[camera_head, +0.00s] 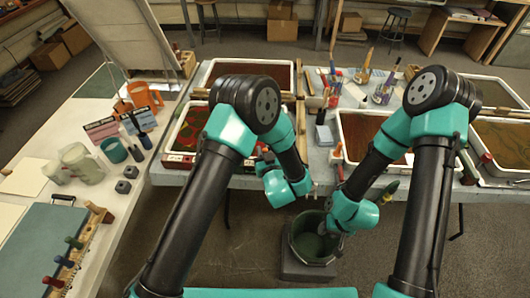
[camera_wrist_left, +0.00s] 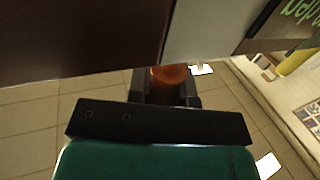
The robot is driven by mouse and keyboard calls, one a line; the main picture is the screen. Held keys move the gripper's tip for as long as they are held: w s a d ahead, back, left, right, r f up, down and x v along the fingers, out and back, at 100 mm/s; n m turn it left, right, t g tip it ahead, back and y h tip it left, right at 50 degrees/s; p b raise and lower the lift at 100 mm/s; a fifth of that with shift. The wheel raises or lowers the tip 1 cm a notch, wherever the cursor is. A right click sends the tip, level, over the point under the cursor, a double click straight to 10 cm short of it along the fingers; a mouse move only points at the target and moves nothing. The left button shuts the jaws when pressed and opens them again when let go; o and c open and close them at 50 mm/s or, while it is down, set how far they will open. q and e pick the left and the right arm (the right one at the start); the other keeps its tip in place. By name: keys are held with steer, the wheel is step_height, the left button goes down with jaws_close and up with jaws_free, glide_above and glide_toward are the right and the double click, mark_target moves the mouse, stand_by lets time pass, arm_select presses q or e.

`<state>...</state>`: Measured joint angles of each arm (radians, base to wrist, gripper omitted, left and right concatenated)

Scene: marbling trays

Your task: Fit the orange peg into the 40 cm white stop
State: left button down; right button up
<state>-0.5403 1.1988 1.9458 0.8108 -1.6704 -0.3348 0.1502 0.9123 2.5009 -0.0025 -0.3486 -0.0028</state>
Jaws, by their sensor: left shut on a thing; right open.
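My left gripper (camera_head: 313,189) is near the front edge of the middle table, beside the right arm. In the left wrist view its fingers (camera_wrist_left: 168,88) are shut on the orange peg (camera_wrist_left: 170,76), whose rounded end shows between them. The peg is close below a dark brown edge and a pale grey surface. In the head view I cannot make the peg out. My right gripper (camera_head: 324,229) is open and empty, low over the bucket; its fingertips are hard to see. I cannot pick out the 40 cm white stop or its mark in either view.
White-rimmed marbling trays (camera_head: 338,130) fill the table behind. A wooden rack (camera_head: 96,240) with coloured pegs is at the lower left.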

arm_select(q)
steer(key=shift+f, duration=1.05)
steer(key=c, duration=0.9)
jaws_free()
steer(key=shift+c, duration=0.2)
steer(key=v, duration=1.7)
steer(key=shift+s, duration=0.2)
steer(key=shift+d+r, duration=0.1)
